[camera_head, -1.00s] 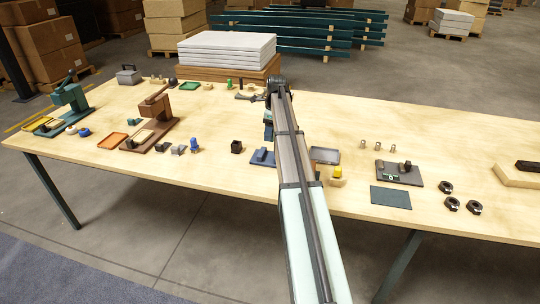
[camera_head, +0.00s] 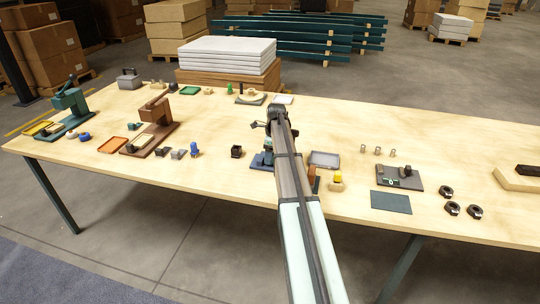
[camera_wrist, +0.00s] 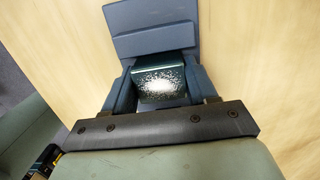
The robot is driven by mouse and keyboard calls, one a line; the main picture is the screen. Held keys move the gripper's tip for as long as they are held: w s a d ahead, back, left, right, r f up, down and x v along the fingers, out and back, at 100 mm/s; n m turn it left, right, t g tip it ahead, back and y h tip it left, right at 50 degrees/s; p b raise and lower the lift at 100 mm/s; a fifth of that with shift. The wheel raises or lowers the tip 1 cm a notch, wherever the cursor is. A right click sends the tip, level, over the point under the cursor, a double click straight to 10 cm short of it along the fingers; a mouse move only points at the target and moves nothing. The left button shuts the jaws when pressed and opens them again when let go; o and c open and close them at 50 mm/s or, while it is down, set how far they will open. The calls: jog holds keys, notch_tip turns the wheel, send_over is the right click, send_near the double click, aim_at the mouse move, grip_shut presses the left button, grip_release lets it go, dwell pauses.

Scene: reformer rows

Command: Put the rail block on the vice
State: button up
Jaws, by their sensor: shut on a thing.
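The dark blue vice (camera_head: 260,162) stands on the table, partly behind my arm in the head view. In the wrist view its blue body (camera_wrist: 150,40) fills the top middle. My gripper (camera_wrist: 160,88) is shut on the rail block (camera_wrist: 158,82), a dark teal, glossy block with a bright speckled reflection. The block appears in front of the vice's upright part, between blue side pieces. I cannot tell whether it touches the vice. In the head view my gripper (camera_head: 268,145) is small, close to the vice and partly hidden by my arm.
A black cube (camera_head: 236,151) stands left of the vice. A grey tray (camera_head: 324,159), a yellow-topped piece (camera_head: 337,178) and an orange-brown block (camera_head: 315,182) lie to the right. A brown press (camera_head: 153,118) stands farther left.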

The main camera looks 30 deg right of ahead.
jog(key=shift+f, duration=0.1)
jog(key=o, duration=1.1)
jog(key=r, duration=0.8)
jog(key=s+d+r, duration=0.1)
jog(key=r, duration=0.3)
jog(key=shift+r, duration=0.1)
